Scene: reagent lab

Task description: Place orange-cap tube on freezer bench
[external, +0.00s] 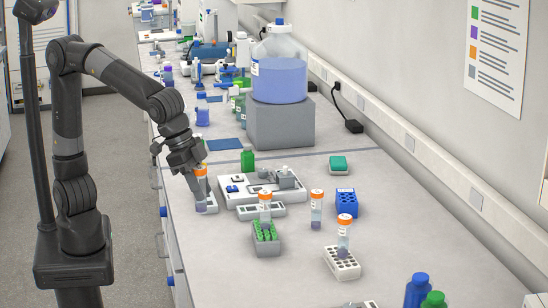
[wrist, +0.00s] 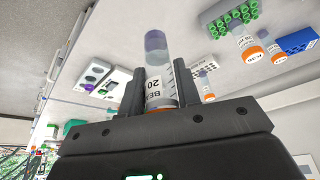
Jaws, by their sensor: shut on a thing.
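My gripper (external: 199,170) is shut on an orange-cap tube (external: 201,190) near the left edge of the long bench (external: 225,262). In the wrist view, the two dark fingers of my gripper (wrist: 159,85) clasp the clear tube (wrist: 157,65) on both sides. It has a printed label, and purple content shows at its far end. I cannot tell whether its lower end touches the bench or the small pale item (external: 211,203) beside it. Three similar orange-cap tubes are on the bench: one at a green-capped rack, one by itself, one at a white rack. Nothing visible marks a freezer bench.
The grey rack (external: 267,245), white rack (external: 342,264) and blue rack (external: 347,201) stand to the right. A white instrument (external: 262,189) and green bottle (external: 247,158) are close to my gripper. A large blue-liquid carboy (external: 279,80) stands behind. The bench's front left is clear.

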